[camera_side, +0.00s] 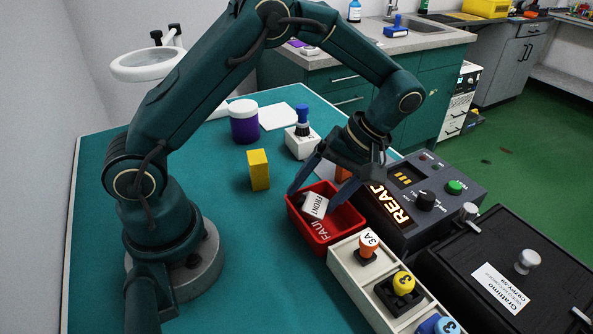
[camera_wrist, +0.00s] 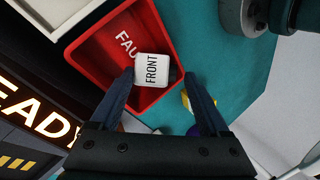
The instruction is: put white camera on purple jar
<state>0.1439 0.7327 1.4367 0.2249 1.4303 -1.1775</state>
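My gripper (camera_side: 313,197) is open above the bin. Its fingertips are on either side of the white camera in the wrist view (camera_wrist: 158,78); I cannot tell whether they touch it.
A yellow block (camera_side: 258,170) stands between the bin and the jar. A white box with a blue-knobbed stamp (camera_side: 301,140) and a white sheet (camera_side: 278,116) are near the jar. A control box with a lit display (camera_side: 405,205) and a white rack (camera_side: 348,262) border the bin.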

